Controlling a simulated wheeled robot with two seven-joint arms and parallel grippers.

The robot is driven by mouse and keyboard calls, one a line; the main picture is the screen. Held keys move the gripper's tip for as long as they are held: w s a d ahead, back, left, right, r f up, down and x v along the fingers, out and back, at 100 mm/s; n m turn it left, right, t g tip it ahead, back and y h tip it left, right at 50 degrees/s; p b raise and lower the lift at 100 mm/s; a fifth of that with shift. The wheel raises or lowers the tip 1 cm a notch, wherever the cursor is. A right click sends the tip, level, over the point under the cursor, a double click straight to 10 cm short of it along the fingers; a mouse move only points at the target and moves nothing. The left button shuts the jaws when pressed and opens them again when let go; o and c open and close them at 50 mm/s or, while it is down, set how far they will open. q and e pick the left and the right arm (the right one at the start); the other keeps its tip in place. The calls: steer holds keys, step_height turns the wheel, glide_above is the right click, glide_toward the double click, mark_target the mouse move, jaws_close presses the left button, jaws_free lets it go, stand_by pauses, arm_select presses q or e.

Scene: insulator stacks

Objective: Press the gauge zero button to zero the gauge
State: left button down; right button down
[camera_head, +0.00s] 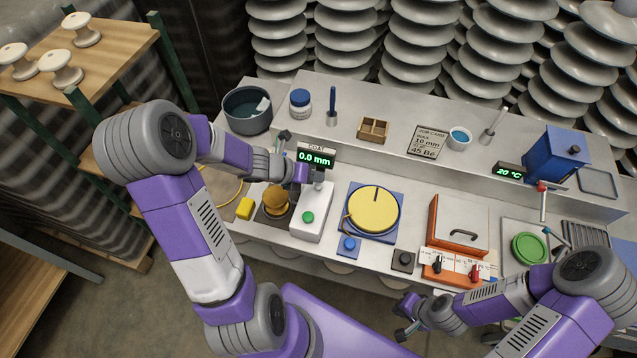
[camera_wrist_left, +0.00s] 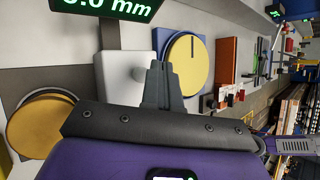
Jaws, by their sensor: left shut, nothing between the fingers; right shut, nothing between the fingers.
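The coat gauge is a white box (camera_head: 311,226) with a green button (camera_head: 308,216) on its top near the front. Its dark display (camera_head: 316,158) behind reads 0.0 mm. The white box also shows in the left wrist view (camera_wrist_left: 122,72), where the green button is not visible. My left gripper (camera_head: 318,186) is shut and empty over the back part of the box, behind the green button. Its closed fingers (camera_wrist_left: 157,72) overlap the box's right side in the wrist view; contact cannot be told. My right gripper (camera_head: 403,334) is shut and empty at the bench's front.
A yellow disc (camera_head: 373,208) on a blue base stands right of the gauge, with a blue button (camera_head: 348,244) in front. A round amber-yellow piece (camera_head: 277,201) is left of it. An orange box (camera_head: 458,226) and a black button (camera_head: 403,260) stand farther right.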

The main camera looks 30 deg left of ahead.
mark_target(315, 186)
arm_select(q)
step_height(315, 186, up, 5)
steer(key=p, duration=0.4)
steer(key=shift+f, duration=0.1)
stand_by(0.7)
